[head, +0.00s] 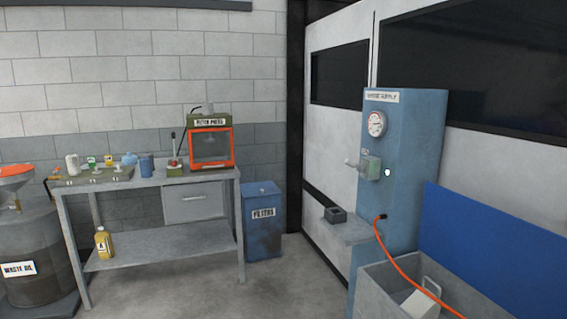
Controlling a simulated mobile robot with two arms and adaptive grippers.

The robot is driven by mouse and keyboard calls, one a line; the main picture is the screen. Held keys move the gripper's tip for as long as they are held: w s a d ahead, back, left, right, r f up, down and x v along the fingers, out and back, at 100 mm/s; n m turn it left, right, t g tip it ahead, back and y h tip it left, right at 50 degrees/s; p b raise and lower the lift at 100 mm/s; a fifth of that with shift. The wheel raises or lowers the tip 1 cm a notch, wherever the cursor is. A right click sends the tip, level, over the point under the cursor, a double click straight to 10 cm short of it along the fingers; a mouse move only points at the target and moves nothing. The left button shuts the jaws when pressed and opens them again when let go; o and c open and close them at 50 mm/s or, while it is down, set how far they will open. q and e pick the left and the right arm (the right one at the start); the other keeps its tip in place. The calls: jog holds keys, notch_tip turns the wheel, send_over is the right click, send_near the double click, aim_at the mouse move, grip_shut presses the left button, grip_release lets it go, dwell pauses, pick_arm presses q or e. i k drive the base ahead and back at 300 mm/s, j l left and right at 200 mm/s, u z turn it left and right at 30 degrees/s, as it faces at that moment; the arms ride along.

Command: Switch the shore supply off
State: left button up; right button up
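The shore supply (415,150) is a tall blue cabinet at the right of the head view, with a "supply" label near its top. A round white gauge (377,123) sits on its front. Below the gauge is a greenish switch box (370,167) with a pale lever that sticks out to the left. A small light dot (387,172) shows on the cabinet beside the box. I cannot tell which switch position the lever marks. An orange cable (405,272) leaves the cabinet's lower front. Neither of my grippers is in view.
A grey bin (375,298) stands in front of the cabinet. A workbench (150,183), a filters bin (262,222) and a waste oil drum (35,250) stand left. The middle floor is clear.

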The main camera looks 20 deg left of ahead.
aim_at(348, 162)
jog(key=u, duration=0.25)
jog(key=i+j+z, duration=0.3)
jog(key=i+j, duration=0.15)
jog(key=i, duration=0.3)
jog(key=i+j+z, duration=0.3)
jog(key=i+j, duration=0.3)
jog(key=i, duration=0.05)
